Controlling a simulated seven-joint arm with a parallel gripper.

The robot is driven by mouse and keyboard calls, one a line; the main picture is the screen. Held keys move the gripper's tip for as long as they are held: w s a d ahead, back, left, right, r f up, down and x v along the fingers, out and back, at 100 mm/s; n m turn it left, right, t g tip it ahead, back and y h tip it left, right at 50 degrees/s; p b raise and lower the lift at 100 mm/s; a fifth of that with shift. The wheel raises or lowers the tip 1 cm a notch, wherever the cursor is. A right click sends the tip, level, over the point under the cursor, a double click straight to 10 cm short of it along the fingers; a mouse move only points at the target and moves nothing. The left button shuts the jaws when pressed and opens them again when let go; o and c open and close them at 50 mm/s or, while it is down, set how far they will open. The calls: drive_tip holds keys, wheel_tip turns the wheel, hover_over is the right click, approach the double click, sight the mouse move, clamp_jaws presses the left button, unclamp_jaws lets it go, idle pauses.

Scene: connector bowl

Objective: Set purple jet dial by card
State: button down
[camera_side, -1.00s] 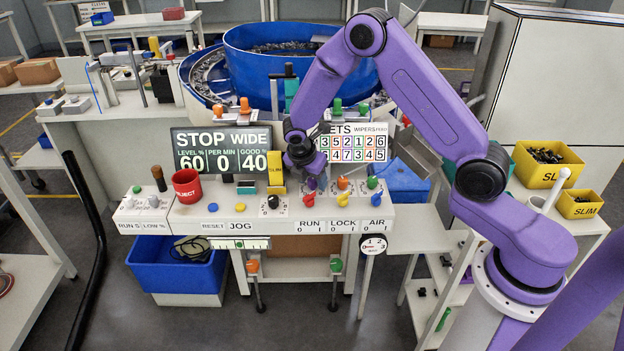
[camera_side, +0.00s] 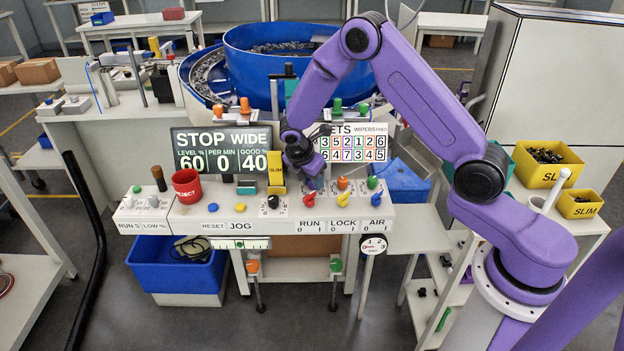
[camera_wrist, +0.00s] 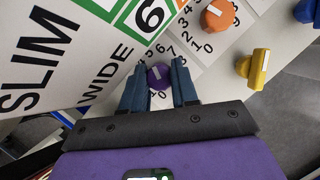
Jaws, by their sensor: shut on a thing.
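The purple jet dial (camera_wrist: 159,77) is on the white panel, with a printed number scale around it. My gripper (camera_wrist: 158,88) is shut on this dial, with one blue-grey finger on each side. In the side view my gripper (camera_side: 314,184) reaches down to the panel and hides most of the dial. The card (camera_side: 352,143) stands behind the panel, with rows of coloured, boxed numbers under JETS and WIPERS. In the wrist view part of the card (camera_wrist: 60,60) shows SLIM, WIDE and a green-framed 6. The dial's pointer position is not clear.
An orange dial (camera_wrist: 220,17), a yellow knob (camera_wrist: 252,68) and a blue knob (camera_wrist: 307,11) are right of the purple dial. A screen (camera_side: 227,150) reads STOP WIDE, 60, 0, 40. A red cup (camera_side: 186,187) stands on the panel's left part.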

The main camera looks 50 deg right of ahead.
drive_tip(key=c, duration=0.9)
unclamp_jaws()
drive_tip(key=shift+o, duration=0.2)
